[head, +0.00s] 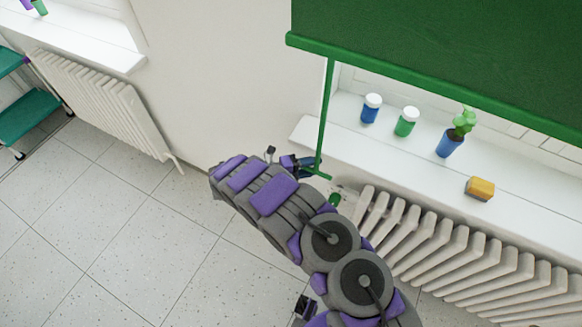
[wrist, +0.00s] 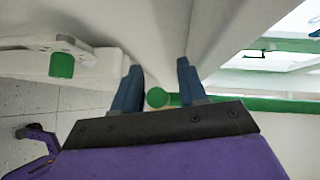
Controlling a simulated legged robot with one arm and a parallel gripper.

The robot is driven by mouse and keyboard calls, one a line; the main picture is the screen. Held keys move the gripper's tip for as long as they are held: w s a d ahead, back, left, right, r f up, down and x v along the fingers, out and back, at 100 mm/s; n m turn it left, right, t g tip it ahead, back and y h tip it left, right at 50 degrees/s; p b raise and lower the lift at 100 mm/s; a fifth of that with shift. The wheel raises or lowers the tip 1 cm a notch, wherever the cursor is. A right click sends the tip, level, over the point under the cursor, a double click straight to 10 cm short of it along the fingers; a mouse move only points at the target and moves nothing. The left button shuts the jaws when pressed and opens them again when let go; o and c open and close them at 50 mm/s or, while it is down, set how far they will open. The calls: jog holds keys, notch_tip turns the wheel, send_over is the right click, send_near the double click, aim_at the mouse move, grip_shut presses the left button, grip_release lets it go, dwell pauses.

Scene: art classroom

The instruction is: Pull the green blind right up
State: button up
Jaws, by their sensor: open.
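The green blind (head: 440,50) hangs over the window at the upper right of the head view, its bottom bar (head: 420,78) well above the sill. A thin green rod (head: 325,115) hangs down from near the bar's left end and ends in a short foot. My gripper (head: 303,163) is beside the rod's lower end, partly hidden by my arm. In the wrist view my gripper (wrist: 158,66) is open. The rod's round green end (wrist: 157,97) shows in the gap between the fingers, and the rod (wrist: 255,104) runs right behind one finger. I cannot tell whether they touch.
The white sill (head: 400,148) holds a blue jar (head: 371,108), a green jar (head: 406,121), a potted plant (head: 450,142) and a yellow sponge (head: 480,188). A radiator (head: 470,255) with a green valve knob (head: 335,199) stands below.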

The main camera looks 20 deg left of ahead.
jog(key=shift+s, duration=0.1)
jog(key=p+v, duration=0.1)
jog(key=v, duration=1.6)
jog(key=shift+a, duration=0.45)
jog(key=shift+f, duration=0.1)
jog(key=shift+c, duration=0.2)
